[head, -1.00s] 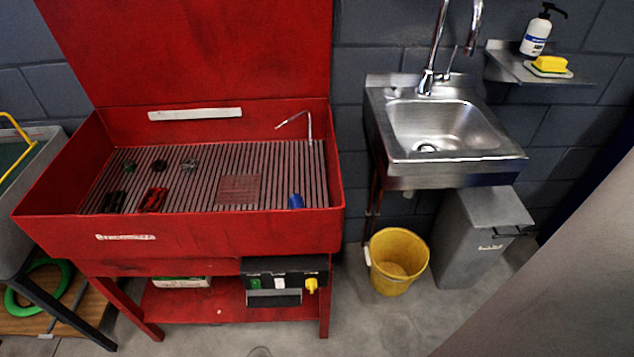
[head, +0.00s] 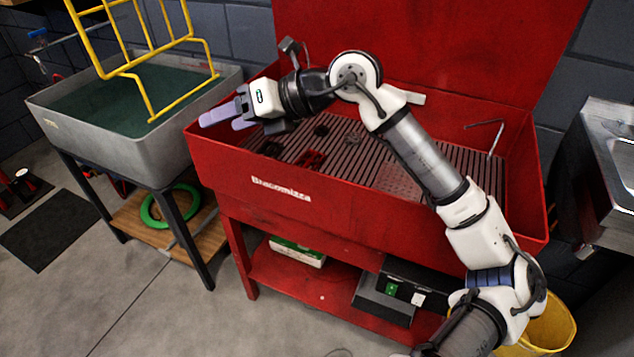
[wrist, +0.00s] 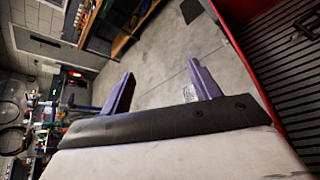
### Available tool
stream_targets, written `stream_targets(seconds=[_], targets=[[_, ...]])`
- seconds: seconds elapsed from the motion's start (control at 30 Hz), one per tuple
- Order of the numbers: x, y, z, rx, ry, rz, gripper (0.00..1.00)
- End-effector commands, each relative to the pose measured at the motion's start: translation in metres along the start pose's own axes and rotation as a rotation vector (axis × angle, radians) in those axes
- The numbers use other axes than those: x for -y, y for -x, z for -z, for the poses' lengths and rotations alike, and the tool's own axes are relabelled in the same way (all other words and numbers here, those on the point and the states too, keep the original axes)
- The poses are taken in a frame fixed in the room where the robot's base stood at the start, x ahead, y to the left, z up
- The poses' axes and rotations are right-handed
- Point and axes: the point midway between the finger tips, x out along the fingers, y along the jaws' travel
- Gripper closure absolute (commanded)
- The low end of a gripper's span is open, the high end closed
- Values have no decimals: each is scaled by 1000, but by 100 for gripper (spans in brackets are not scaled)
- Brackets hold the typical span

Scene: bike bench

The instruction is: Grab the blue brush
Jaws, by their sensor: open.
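My gripper (head: 220,123) is open and empty, with purple fingers. In the head view it hangs over the left front corner of the red parts washer (head: 368,212), pointing left. In the wrist view my gripper (wrist: 160,70) shows its two fingers spread apart over bare floor, with nothing between them. No blue brush can be made out now. A small blue object showed earlier at the washer's front right; that spot is now behind my arm or the front rim.
A red part (head: 311,160), a black part (head: 272,148) and other small parts lie on the slatted grate. A grey tub (head: 142,150) with a yellow frame (head: 125,68) stands left. A yellow bucket (head: 552,328) stands right, below a steel sink (head: 598,180). The front left floor is open.

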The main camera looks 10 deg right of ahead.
Motion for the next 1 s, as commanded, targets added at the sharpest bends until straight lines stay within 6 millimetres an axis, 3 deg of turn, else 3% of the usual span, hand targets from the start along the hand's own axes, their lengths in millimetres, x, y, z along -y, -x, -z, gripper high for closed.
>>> stream_targets(seconds=[0.03, 0.1, 0.17, 0.2, 0.33, 0.4, 0.5, 0.6, 0.67, 1.0], targets=[[45, 28, 13, -3, -40, 146, 38], [97, 72, 32, -20, -106, 341, 38], [137, 116, 53, -37, -175, 504, 38], [160, 147, 69, -48, -225, 609, 38], [207, 246, 125, -84, -394, 902, 38], [218, 290, 154, -100, -476, 1022, 38], [223, 336, 184, -117, -566, 1143, 38], [224, 360, 203, -128, -620, 1208, 38], [226, 366, 210, -132, -636, 1227, 38], [277, 346, 236, -133, -641, 1229, 38]])
